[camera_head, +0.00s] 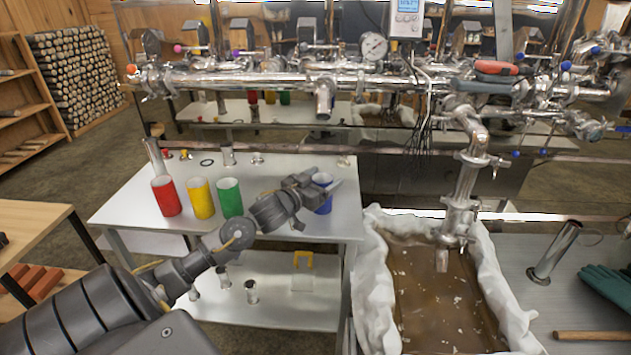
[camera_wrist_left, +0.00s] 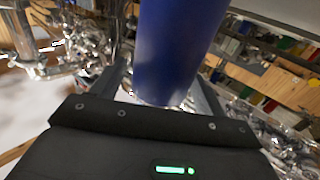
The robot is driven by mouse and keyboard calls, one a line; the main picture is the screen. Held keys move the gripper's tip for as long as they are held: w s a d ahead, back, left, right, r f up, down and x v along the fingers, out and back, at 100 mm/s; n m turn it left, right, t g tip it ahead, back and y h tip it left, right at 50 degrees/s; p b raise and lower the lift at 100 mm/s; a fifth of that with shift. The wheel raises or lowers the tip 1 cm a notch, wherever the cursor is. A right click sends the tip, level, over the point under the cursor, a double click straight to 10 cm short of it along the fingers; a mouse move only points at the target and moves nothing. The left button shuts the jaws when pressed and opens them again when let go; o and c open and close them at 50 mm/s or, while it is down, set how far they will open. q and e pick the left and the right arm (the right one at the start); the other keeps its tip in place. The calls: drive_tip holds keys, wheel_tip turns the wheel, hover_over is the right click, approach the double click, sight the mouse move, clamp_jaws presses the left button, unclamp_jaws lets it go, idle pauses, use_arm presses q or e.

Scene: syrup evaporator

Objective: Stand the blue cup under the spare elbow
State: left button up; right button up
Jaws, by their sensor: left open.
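The blue cup (camera_head: 324,207) stands near the right end of the white table, partly hidden by my left gripper (camera_head: 323,190). In the left wrist view the blue cup (camera_wrist_left: 178,50) fills the space between the two spread fingers of the left gripper (camera_wrist_left: 162,85). The fingers are open, one on each side of the cup; I cannot tell whether either touches it. A short steel outlet (camera_head: 323,98) points down from the pipe manifold above the table's back; it may be the spare elbow. The right gripper is not in view.
A red cup (camera_head: 166,196), a yellow cup (camera_head: 201,198) and a green cup (camera_head: 230,198) stand left of the gripper on the white table (camera_head: 130,205). A cloth-lined vat (camera_head: 372,290) of brown liquid is to the right. Steel pipes (camera_head: 250,80) cross above the back.

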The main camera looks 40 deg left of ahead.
use_arm(q)
drive_tip(key=shift+s, duration=0.35)
drive_tip(key=s+b, duration=0.1)
drive_tip(key=s, duration=1)
drive_tip(key=shift+s, duration=0.15)
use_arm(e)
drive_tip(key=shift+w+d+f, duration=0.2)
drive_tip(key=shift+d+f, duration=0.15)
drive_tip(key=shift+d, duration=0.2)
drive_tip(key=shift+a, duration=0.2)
